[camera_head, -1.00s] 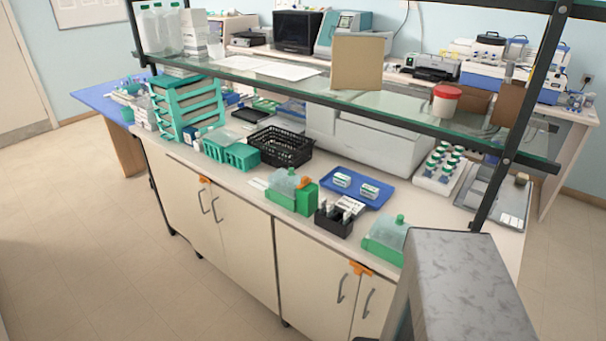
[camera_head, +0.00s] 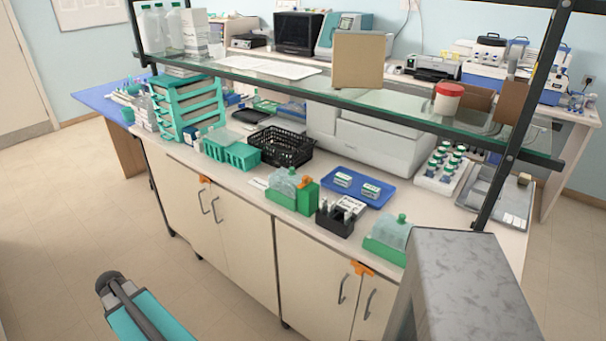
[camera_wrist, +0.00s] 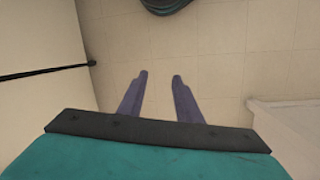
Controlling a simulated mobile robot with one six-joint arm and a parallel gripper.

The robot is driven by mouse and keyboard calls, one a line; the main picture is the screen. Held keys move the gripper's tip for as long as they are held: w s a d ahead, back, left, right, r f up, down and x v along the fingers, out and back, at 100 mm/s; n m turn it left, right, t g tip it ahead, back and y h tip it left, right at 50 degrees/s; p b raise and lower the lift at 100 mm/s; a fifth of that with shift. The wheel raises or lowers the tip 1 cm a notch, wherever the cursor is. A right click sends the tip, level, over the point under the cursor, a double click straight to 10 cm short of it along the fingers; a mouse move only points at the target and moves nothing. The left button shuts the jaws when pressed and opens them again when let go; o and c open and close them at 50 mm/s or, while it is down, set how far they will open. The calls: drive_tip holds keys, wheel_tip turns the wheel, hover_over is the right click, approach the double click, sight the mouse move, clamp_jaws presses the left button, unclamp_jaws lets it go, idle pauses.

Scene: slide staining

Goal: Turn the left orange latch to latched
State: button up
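The left orange latch (camera_head: 204,180) sits at the top of the left pair of cream cabinet doors, just under the counter edge, in the head view. A second orange latch (camera_head: 362,269) sits at the top of the right pair of doors. Both are small here, and I cannot tell the left one's exact angle. My gripper (camera_wrist: 159,75) shows in the wrist view with its two purple-grey fingers apart and nothing between them. It points at the tiled floor, away from both latches. Neither latch shows in the wrist view.
The counter (camera_head: 240,185) carries a black basket (camera_head: 281,146), a green rack (camera_head: 231,152), a blue tray (camera_head: 358,184) and green-based containers. A glass shelf (camera_head: 300,85) on dark posts runs above it. The floor (camera_head: 60,230) before the cabinets is clear.

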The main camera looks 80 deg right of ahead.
drive_tip(key=s+d+r+m+t+h+b, duration=0.1)
drive_tip(key=s+d+r+m, duration=0.35)
drive_tip(key=d+r, duration=0.8)
drive_tip(key=s+d+r+m+h, duration=0.1)
drive_tip(key=s+d+r+m, duration=0.35)
drive_tip(key=d+r, duration=0.8)
drive_tip(key=m+h+b, duration=0.2)
drive_tip(key=m, duration=0.4)
approach(306, 176)
drive_tip(key=w+v, duration=0.1)
drive_tip(key=v, duration=0.5)
drive_tip(key=shift+f+g, duration=0.25)
drive_tip(key=shift+g, duration=0.15)
drive_tip(key=shift+f+p, duration=0.1)
drive_tip(key=shift+p, duration=0.2)
drive_tip(key=shift+p+x, duration=1.1)
drive_tip(key=shift+x, duration=5.7)
